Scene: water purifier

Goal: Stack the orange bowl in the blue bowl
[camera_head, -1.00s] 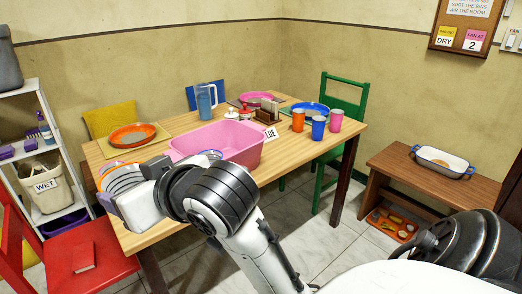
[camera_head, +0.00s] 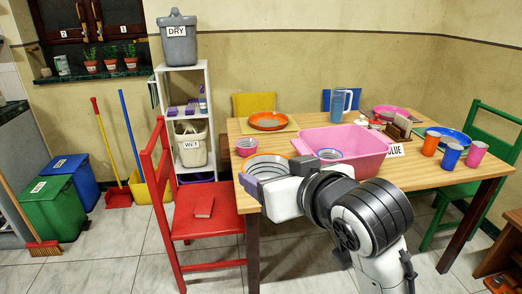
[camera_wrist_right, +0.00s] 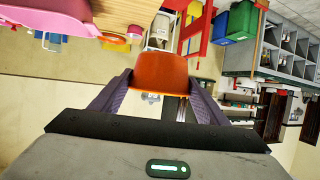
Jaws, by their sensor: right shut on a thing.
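The orange bowl (camera_head: 266,160), with an orange rim and a striped inside, is held in my right gripper (camera_head: 262,186) above the near left corner of the table. In the right wrist view the orange bowl (camera_wrist_right: 160,72) sits between the two purple fingers of the right gripper (camera_wrist_right: 158,100), which is shut on it. A bowl with a bluish rim, seemingly the blue bowl (camera_head: 330,154), shows inside the pink basin (camera_head: 345,140). Its lower part is hidden by the basin and my right arm. My left gripper is not in view.
A pink-rimmed bowl (camera_head: 246,147) stands at the table's left edge, near an orange plate (camera_head: 268,121). Cups (camera_head: 452,156), a blue plate (camera_head: 450,136) and a pitcher (camera_head: 340,103) stand around the basin. A red chair (camera_head: 205,225) is left of the table (camera_head: 420,178).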

